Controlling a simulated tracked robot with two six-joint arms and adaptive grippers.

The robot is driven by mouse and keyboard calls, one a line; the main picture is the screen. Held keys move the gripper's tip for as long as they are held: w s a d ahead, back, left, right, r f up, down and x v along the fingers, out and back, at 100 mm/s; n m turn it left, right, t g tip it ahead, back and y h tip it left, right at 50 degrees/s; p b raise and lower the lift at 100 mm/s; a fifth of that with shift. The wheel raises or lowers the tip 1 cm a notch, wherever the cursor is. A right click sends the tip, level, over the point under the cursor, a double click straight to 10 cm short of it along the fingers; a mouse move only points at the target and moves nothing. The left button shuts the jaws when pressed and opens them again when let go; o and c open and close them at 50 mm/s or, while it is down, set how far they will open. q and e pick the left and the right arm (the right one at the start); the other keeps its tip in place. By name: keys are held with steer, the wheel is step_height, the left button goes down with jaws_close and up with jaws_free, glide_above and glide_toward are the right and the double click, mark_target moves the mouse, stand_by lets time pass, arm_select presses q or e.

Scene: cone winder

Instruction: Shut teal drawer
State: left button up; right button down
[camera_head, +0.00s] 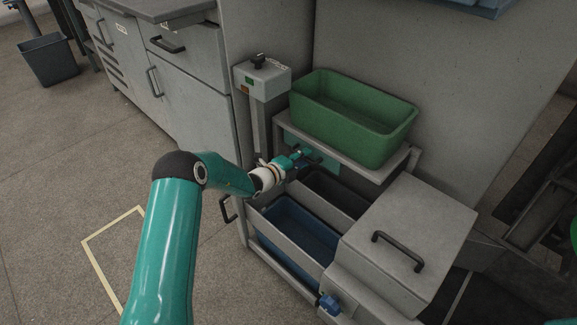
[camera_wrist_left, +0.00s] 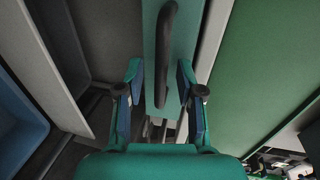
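The teal drawer front (camera_head: 325,161) shows just under the shelf that carries the green bin, partly hidden by my left gripper. How far it stands out is hard to tell. In the left wrist view, the teal front (camera_wrist_left: 152,60) fills the upper middle and carries a curved black handle (camera_wrist_left: 164,50). My left gripper (camera_head: 299,160) is at this front. In the wrist view, its fingers (camera_wrist_left: 158,72) stand apart, one on each side of the handle's line; contact cannot be made out. My right gripper is not in view.
A green bin (camera_head: 355,133) sits on the shelf above. Below are a blue bin (camera_head: 295,228) and a dark bin (camera_head: 335,190). A grey box with a black handle (camera_head: 410,225) stands at right. A switch post (camera_head: 262,82) rises close left of the shelf. Open floor lies at left.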

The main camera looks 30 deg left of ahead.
arm_select(q)
steer(key=v, duration=1.1)
steer(key=shift+f, duration=0.1)
